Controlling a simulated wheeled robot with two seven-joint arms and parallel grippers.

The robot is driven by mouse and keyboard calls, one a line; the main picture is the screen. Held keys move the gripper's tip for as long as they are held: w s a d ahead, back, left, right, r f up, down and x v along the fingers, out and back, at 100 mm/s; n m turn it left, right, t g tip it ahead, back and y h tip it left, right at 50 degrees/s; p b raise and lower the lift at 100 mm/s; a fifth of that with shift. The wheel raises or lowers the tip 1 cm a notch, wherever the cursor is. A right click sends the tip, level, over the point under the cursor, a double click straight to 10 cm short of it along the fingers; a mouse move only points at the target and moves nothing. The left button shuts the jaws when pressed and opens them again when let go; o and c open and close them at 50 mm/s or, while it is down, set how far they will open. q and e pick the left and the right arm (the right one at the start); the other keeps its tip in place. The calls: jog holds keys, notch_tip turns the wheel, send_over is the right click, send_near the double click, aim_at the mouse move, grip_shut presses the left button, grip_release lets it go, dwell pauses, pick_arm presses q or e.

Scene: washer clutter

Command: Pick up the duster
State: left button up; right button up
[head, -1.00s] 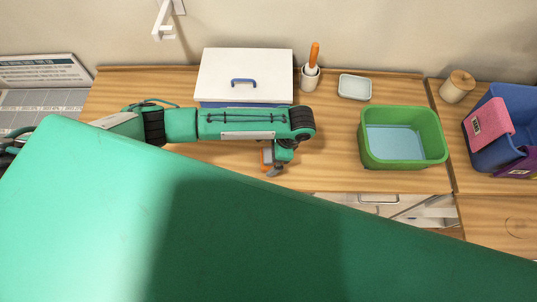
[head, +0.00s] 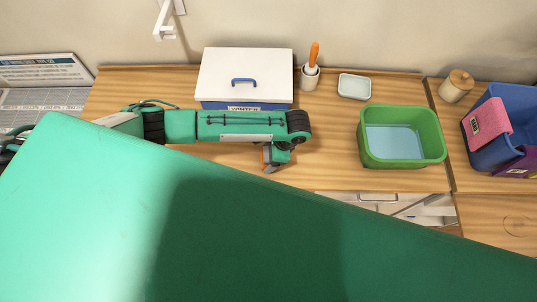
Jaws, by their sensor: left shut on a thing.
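My left gripper (head: 270,167) hangs at the end of my left arm, low over the wooden counter in front of the white-lidded box. My right gripper is not in view.
Behind my left arm stands the white-lidded box (head: 245,72) with a blue handle. A white cup (head: 309,80) holds an orange-handled tool. A pale dish (head: 354,86), a green basin (head: 402,150) and a blue bin (head: 488,125) stand to the right. The counter left of the basin is clear.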

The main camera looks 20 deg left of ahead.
pick_arm(q)
notch_tip(320, 180, up, 6)
jog(key=shift+w+r+b, duration=0.1)
jog(key=shift+r+b, duration=0.05)
jog(key=shift+b, duration=1.05)
notch_tip(320, 180, up, 14)
jog(key=shift+f, duration=0.2)
